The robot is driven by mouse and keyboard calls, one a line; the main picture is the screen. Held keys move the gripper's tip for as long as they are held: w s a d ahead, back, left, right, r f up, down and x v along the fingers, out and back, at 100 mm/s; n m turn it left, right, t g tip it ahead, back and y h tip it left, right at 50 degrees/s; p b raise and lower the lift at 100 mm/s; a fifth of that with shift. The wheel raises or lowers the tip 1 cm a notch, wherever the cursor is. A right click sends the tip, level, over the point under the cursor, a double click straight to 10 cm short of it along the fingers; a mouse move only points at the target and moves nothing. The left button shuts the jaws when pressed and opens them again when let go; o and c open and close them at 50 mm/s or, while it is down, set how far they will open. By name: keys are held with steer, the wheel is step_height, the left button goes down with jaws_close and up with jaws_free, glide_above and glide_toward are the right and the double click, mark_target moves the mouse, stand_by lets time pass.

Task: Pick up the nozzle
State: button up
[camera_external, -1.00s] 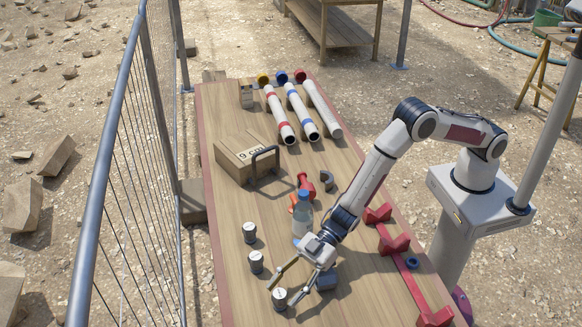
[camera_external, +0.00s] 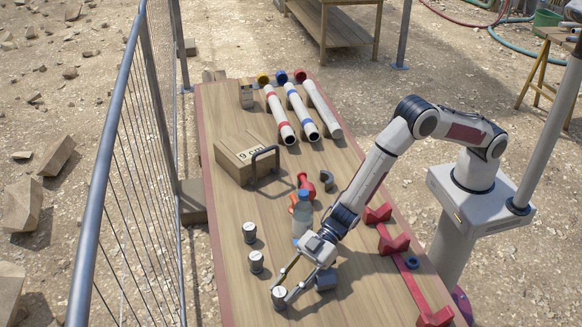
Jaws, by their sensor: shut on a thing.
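My gripper (camera_external: 282,290) is at the near end of the wooden table, pointing down and left. Its two fingers are closed about a small dark grey cylinder with a pale marked top (camera_external: 279,297), which stands upright on the table. Two like cylinders stand in a row beyond it, a middle one (camera_external: 256,262) and a far one (camera_external: 249,233). I cannot tell from the picture whether these cylinders are nozzles. A red fitting (camera_external: 306,184) lies farther up the table behind the bottle and is clear of my gripper.
A clear bottle with a blue cap (camera_external: 302,220) stands just beyond my gripper. A blue-grey block (camera_external: 326,280) lies beside my wrist.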

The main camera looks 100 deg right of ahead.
steer(key=shift+r, duration=4.6)
steer(key=s+d+r+m+t+h, duration=0.15)
steer(key=s+d+r, duration=0.25)
steer(key=d, duration=0.4)
steer(key=s+d+r+m+h, duration=0.1)
steer(key=s+d+r+h, duration=0.1)
steer(key=s+d+r, duration=0.45)
steer(key=s+d+r+m+h, duration=0.1)
steer(key=d+r+m, duration=0.15)
steer(key=d, duration=0.75)
steer(key=s+d+f+m+h, duration=0.1)
steer(key=s+f+h, duration=0.2)
steer(key=s+f, duration=0.1)
steer(key=shift+d+f+m+t, duration=0.2)
steer(key=shift+f+m+t, duration=0.25)
steer(key=shift+f, duration=0.3)
steer(key=shift+w, duration=0.1)
